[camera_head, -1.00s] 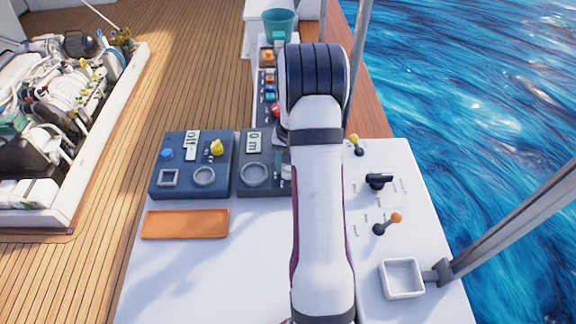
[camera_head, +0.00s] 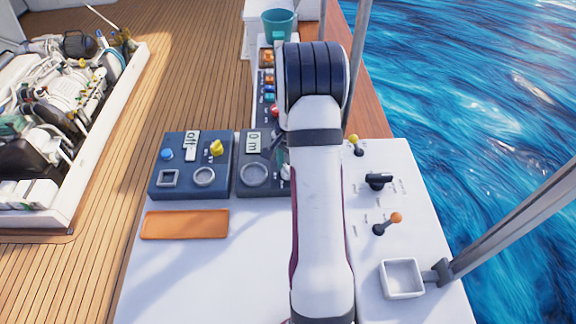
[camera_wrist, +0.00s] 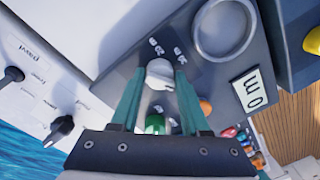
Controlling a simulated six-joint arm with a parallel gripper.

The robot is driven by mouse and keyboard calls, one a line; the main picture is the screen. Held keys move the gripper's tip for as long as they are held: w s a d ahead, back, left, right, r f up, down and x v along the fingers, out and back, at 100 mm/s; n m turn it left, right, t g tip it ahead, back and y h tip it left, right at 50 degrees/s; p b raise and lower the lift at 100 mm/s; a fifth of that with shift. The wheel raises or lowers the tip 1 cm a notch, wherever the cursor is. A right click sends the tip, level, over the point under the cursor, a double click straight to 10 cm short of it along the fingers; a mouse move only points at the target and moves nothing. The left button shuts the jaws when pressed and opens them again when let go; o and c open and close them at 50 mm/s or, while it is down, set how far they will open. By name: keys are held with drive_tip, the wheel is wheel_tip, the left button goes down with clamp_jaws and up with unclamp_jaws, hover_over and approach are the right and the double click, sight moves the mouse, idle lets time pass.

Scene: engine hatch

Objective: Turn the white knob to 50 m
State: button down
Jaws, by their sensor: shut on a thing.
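The white knob (camera_wrist: 160,73) sits on the dark grey panel (camera_wrist: 240,55), between the teal fingertips of my gripper (camera_wrist: 159,76) in the wrist view. The gripper is shut on it. In the head view a sliver of the white knob (camera_head: 286,172) shows beside my arm, which hides most of the gripper.
A round grey ring (camera_head: 254,175) is on the same panel. To its left is another dark panel (camera_head: 193,187) with blue and yellow knobs. An orange tray (camera_head: 185,224) lies in front. A black knob (camera_head: 378,181) and an orange-tipped lever (camera_head: 396,218) stand at right.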

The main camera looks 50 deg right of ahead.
drive_tip(key=shift+s, duration=0.2)
drive_tip(key=shift+c, duration=2.2)
unclamp_jaws()
drive_tip(key=shift+w, duration=0.1)
drive_tip(key=shift+r, duration=0.3)
wheel_tip(320, 180, up, 15)
drive_tip(key=shift+s, duration=0.35)
